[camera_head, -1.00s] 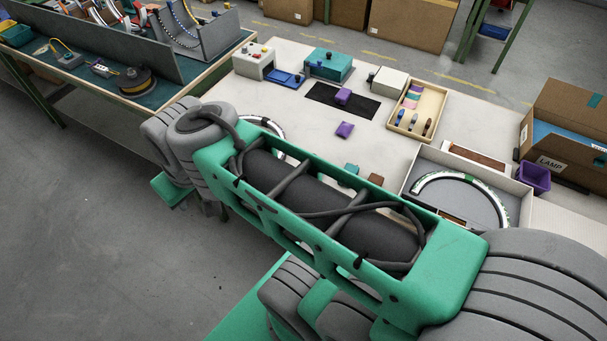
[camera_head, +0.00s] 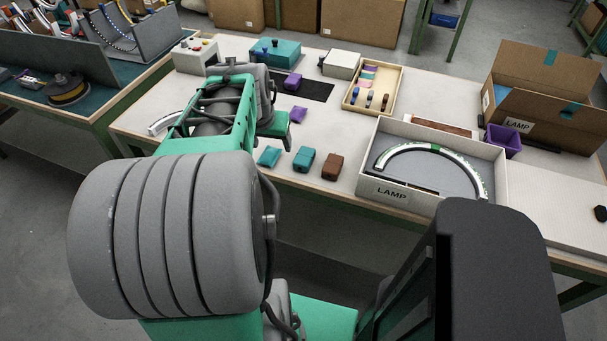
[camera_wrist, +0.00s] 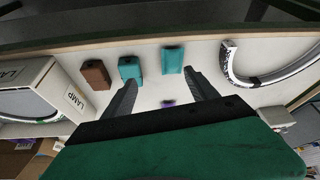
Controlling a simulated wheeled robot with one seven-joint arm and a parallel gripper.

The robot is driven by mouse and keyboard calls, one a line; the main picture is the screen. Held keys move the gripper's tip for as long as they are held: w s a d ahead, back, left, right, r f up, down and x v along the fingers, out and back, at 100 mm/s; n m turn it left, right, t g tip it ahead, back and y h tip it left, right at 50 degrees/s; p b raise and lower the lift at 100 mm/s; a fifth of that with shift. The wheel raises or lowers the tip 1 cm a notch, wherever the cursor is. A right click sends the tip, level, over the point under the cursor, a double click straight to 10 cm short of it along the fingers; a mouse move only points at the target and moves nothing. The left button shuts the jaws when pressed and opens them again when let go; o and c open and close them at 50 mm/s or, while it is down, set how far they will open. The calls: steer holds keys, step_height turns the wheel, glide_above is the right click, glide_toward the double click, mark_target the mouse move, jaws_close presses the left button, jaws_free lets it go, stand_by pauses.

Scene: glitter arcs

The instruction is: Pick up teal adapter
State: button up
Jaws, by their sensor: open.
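Two teal blocks lie on the white table near its front edge. One teal block (camera_head: 269,156) is at the left, and the other teal block (camera_head: 304,159) is just right of it, beside a brown block (camera_head: 332,166). In the wrist view the same teal blocks (camera_wrist: 173,59) and (camera_wrist: 130,69) show beyond the fingertips. My gripper (camera_wrist: 160,77) is open and empty, its fingers apart and pointing toward the teal blocks without touching them. In the head view my arm hides the fingers.
A purple block (camera_head: 298,114) lies behind the teal ones; another purple block (camera_head: 292,82) is on a black mat (camera_head: 316,89). A white LAMP box (camera_head: 392,193) holding a curved strip stands to the right. A wooden tray (camera_head: 350,103) and cardboard box (camera_head: 517,135) lie farther back.

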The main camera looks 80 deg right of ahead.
steer(key=m, duration=0.2)
glide_toward(304, 156)
step_height(304, 156, down, 2)
steer(key=shift+g, duration=0.4)
steer(key=x, duration=0.7)
steer(key=shift+w+d+f, duration=0.1)
steer(key=shift+w+d, duration=0.15)
steer(key=shift+d, duration=0.15)
jaws_close()
